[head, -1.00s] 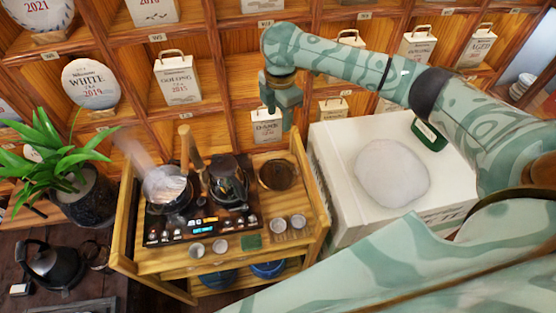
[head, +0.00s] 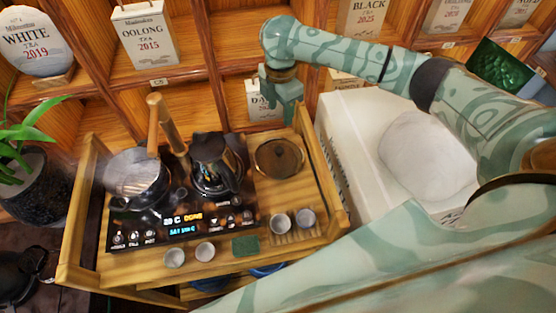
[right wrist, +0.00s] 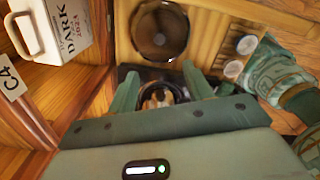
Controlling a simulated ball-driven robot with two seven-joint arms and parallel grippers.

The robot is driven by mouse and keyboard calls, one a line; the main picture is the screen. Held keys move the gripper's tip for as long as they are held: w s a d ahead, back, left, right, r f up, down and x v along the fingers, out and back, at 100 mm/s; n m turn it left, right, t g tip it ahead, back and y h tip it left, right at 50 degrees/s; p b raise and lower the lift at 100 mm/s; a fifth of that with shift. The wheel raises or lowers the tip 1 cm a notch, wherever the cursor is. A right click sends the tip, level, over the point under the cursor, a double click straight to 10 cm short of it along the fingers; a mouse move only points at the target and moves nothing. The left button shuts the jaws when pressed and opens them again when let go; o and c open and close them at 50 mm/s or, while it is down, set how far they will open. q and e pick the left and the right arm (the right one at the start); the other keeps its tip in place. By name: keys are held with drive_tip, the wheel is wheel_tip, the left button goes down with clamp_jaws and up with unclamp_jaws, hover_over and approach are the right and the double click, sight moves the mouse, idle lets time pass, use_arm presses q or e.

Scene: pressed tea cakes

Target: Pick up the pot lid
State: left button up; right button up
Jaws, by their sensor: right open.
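The pot lid (head: 279,158), a dark round disc with a small knob in its middle, lies on the right part of the wooden cart top. It also shows in the right wrist view (right wrist: 160,30), beyond the fingers. My right gripper (head: 281,112) is open and empty, pointing down, above and behind the lid in the head view. In the right wrist view its two fingers (right wrist: 161,86) stand apart, with a dark pot seen between them. A steaming pot (head: 137,182) stands uncovered on the left of the cooker. My left gripper is not in view.
A dark kettle (head: 212,165) stands on the cooker (head: 195,228), left of the lid. Small cups (head: 279,222) stand at the cart's front. The cart has a raised wooden rim (head: 318,165). A white box (head: 355,140) stands to the right; tea shelves (head: 235,50) rise behind.

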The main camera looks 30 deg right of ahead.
drive_tip(key=b, duration=0.4)
hover_over(279, 149)
wheel_tip(279, 149, down, 11)
drive_tip(key=shift+f, duration=0.1)
wheel_tip(279, 149, down, 5)
drive_tip(key=b, duration=0.3)
drive_tip(key=shift+f, duration=0.2)
drive_tip(key=shift+r, duration=0.15)
clamp_jaws()
